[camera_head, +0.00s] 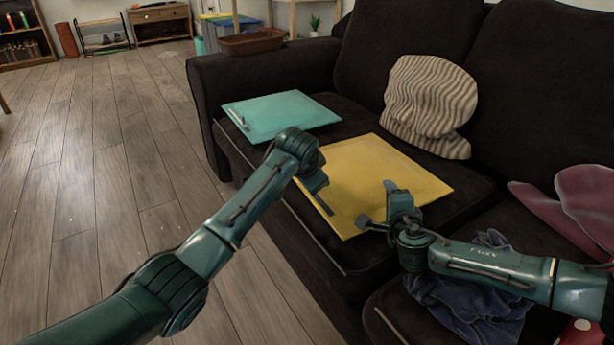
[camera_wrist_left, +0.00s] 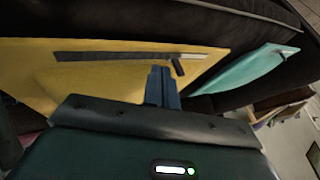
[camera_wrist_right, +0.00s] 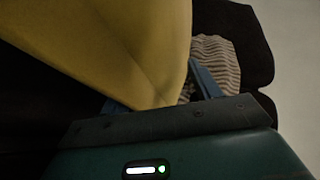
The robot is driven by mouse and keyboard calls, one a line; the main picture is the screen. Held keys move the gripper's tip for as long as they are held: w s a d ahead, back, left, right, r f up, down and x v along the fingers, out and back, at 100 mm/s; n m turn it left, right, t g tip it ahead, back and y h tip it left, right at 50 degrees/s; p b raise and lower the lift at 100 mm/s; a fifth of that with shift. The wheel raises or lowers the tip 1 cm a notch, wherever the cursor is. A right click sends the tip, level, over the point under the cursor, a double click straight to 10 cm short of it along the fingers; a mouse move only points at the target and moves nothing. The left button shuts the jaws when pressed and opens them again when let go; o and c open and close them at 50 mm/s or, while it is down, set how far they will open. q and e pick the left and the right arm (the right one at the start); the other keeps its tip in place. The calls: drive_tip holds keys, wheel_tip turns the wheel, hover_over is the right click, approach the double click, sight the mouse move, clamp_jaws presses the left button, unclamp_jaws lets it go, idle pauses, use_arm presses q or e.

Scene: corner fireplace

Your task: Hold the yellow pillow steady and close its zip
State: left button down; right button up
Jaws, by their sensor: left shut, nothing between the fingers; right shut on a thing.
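The yellow pillow (camera_head: 388,172) lies flat on the dark sofa seat. Its zip (camera_head: 324,204) runs along the near left edge. In the left wrist view the zip (camera_wrist_left: 110,56) is a long dark strip with a short pale stretch at its right end, and a small dark pull tab (camera_wrist_left: 178,68) hangs where they meet. My left gripper (camera_head: 317,184) is shut and empty, its fingertips (camera_wrist_left: 162,72) close beside the tab; contact cannot be told. My right gripper (camera_head: 377,207) is shut on the pillow's near right corner, which fills the space between its fingers in the right wrist view (camera_wrist_right: 150,60).
A teal pillow (camera_head: 280,116) lies to the left on the seat, and a striped cushion (camera_head: 430,105) leans at the sofa's back. A crumpled blue cloth (camera_head: 478,305) lies under my right arm. A brown tray (camera_head: 252,41) sits on the armrest. The wooden floor at left is clear.

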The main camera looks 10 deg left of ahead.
use_arm(q)
drive_tip(key=shift+w+a, duration=0.25)
drive_tip(key=shift+w, duration=0.15)
use_arm(e)
drive_tip(key=shift+f, duration=0.1)
use_arm(q)
drive_tip(key=w+a, duration=0.1)
drive_tip(key=w, duration=0.1)
drive_tip(key=w+a, duration=0.1)
drive_tip(key=w, duration=0.1)
drive_tip(key=w+a, duration=0.1)
drive_tip(key=a, duration=0.1)
drive_tip(key=shift+w, duration=0.4)
drive_tip(key=shift+w+a, duration=0.4)
drive_tip(key=shift+w, duration=0.1)
